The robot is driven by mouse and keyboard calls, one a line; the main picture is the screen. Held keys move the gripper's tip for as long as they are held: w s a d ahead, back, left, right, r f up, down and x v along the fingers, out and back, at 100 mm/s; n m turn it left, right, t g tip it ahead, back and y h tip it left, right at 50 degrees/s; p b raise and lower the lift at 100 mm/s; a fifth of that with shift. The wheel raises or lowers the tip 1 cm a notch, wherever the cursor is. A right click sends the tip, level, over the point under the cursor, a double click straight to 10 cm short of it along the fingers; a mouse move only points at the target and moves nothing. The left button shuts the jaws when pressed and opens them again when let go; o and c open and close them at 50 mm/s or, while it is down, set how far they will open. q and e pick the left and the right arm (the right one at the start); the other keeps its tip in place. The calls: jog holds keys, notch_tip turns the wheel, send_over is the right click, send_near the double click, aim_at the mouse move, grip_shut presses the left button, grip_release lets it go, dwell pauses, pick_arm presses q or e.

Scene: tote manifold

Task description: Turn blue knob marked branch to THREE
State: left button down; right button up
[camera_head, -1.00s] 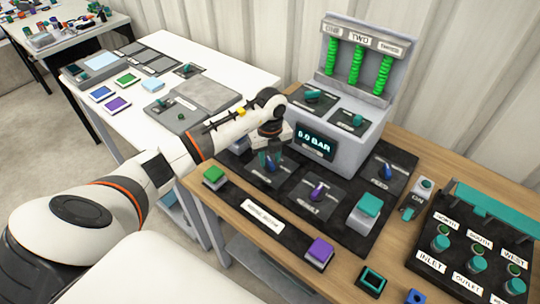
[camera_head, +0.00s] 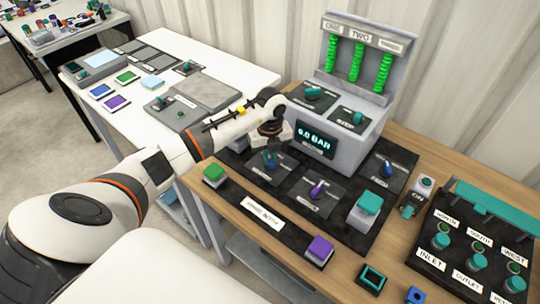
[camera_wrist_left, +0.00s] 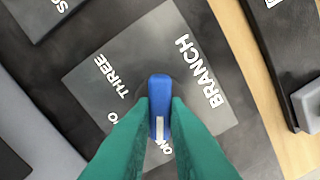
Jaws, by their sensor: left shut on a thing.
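The blue knob marked BRANCH (camera_wrist_left: 158,88) sits on a dark square plate (camera_wrist_left: 185,45). The plate has the words BRANCH and THREE, and parts of what look like TWO and ONE. The knob's white line lies at its lower end, toward the partly hidden ONE label. My left gripper (camera_wrist_left: 159,112) is shut on the knob, with one teal finger on each side. The fingers hide part of the labels. My right gripper is not in view.
A grey console (camera_head: 348,150) reading 0.0 BAR stands just behind the knob. A purple-blue knob (camera_head: 317,189) and another knob (camera_head: 386,169) sit to the right.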

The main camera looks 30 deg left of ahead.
aim_at(272, 159)
pick_arm(q)
jog(key=m+b, duration=0.3)
jog(key=m, duration=0.3)
jog(key=shift+w+f+m, duration=0.1)
jog(key=shift+w+m, duration=0.05)
jog(key=shift+m, duration=0.15)
jog(key=m+b, duration=0.3)
jog(key=m, duration=0.3)
jog(key=shift+d+b, duration=0.2)
jog(key=shift+b, duration=0.2)
jog(key=m+b, duration=0.2)
jog(key=m, duration=0.3)
jog(key=shift+d+m+b, duration=0.1)
jog(key=shift+m+b, duration=0.25)
jog(key=shift+m, duration=0.05)
jog(key=m+b, duration=0.2)
jog(key=m, duration=0.2)
jog(key=shift+m, duration=0.4)
jog(key=shift+r, duration=0.2)
jog(key=c, duration=1.4)
grip_release()
jog(key=shift+c, duration=0.2)
notch_tip(272, 159, up, 12)
jog(key=shift+b, duration=0.3)
